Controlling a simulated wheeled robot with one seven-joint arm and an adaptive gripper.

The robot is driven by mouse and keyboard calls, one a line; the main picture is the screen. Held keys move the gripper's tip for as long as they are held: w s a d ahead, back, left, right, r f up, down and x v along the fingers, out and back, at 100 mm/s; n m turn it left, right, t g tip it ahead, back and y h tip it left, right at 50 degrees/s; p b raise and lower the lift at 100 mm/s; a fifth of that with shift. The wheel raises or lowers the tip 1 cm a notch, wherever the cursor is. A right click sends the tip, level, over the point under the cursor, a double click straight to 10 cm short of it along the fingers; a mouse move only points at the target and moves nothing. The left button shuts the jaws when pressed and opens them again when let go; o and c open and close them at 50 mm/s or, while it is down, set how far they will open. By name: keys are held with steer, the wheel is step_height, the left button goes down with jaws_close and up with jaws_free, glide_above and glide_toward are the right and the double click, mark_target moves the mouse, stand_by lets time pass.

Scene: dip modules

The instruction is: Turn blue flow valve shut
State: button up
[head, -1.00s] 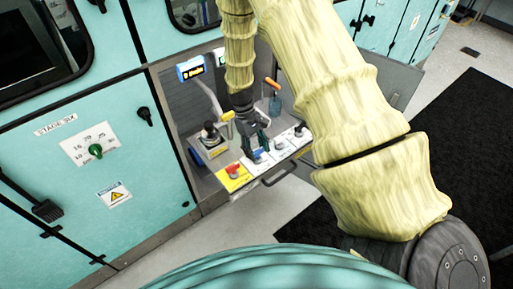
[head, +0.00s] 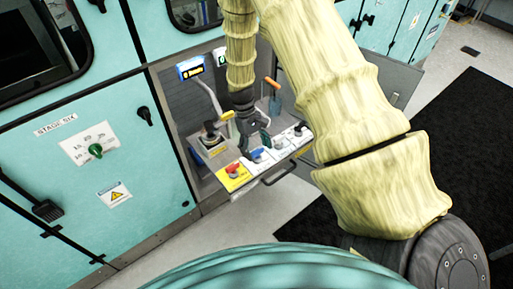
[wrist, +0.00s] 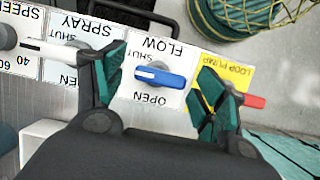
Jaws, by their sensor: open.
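The blue flow valve (wrist: 160,76) has a bar handle on a white plate marked FLOW, with SHUT and OPEN labels. In the wrist view its handle lies nearly crosswise, between the SHUT side above and OPEN below. In the head view the blue handle (head: 257,154) sits on the front panel, just below my gripper (head: 255,139). My gripper is open, with one green-padded finger on each side of the valve in the wrist view. Nothing is held, and the fingers look apart from the handle.
A red handle (wrist: 254,101) on the yellow LOOP PUMP plate is beside the right finger. The white SPRAY handle (wrist: 62,50) is beside the left finger. A speed knob (wrist: 6,36) is farther left. A black joystick (head: 210,131) stands behind the panel.

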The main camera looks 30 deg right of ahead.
steer(key=v, duration=1.2)
stand_by(0.5)
